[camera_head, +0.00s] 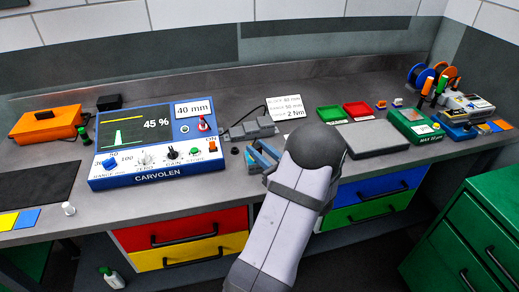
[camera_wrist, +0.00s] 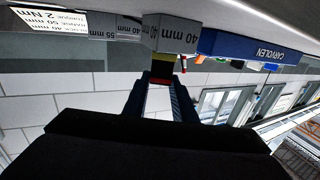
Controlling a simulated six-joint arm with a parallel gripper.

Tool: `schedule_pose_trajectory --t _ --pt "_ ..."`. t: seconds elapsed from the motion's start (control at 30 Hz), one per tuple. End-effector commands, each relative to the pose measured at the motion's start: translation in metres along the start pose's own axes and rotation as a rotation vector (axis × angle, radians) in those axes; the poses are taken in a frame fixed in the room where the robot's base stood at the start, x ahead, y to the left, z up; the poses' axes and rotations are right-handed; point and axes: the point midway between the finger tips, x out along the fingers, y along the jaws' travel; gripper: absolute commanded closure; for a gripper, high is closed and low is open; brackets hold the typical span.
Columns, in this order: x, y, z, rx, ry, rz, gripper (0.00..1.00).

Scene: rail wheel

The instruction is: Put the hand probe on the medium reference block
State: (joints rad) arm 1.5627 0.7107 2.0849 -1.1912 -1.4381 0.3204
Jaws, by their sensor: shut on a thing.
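My gripper (camera_head: 258,156) has blue fingers, low over the bench front beside the grey reference blocks (camera_head: 252,129). In the wrist view, which is upside down, my gripper (camera_wrist: 162,82) is shut on a small dark and red thing, seemingly the hand probe (camera_wrist: 162,66). The near grey block (camera_wrist: 172,34), labelled 40 mm, is just beyond the probe; I cannot tell whether they touch. Another grey block (camera_wrist: 127,29) and one labelled 55 mm (camera_wrist: 100,25) stand beside it. In the head view the probe is not clearly visible.
The blue CARVOLEN instrument (camera_head: 155,145) stands left of the blocks, its screen showing 45 %. A white card (camera_head: 285,107) stands behind. A dark mat (camera_head: 38,182) is left.

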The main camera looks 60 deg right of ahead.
Motion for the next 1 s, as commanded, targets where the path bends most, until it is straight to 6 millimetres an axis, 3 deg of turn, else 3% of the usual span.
schedule_pose_trajectory --t 0.3,0.33,0.4,0.83,1.0 --pt "0.000 0.000 0.004 0.000 0.001 0.000 0.99" --pt "0.000 0.000 0.004 0.000 0.000 0.000 0.71" --pt "0.000 0.000 0.003 0.000 0.000 0.000 0.57" --pt "0.000 0.000 -0.003 0.000 0.000 0.000 0.57" --pt "-0.021 0.002 0.001 0.000 0.000 0.005 0.57"
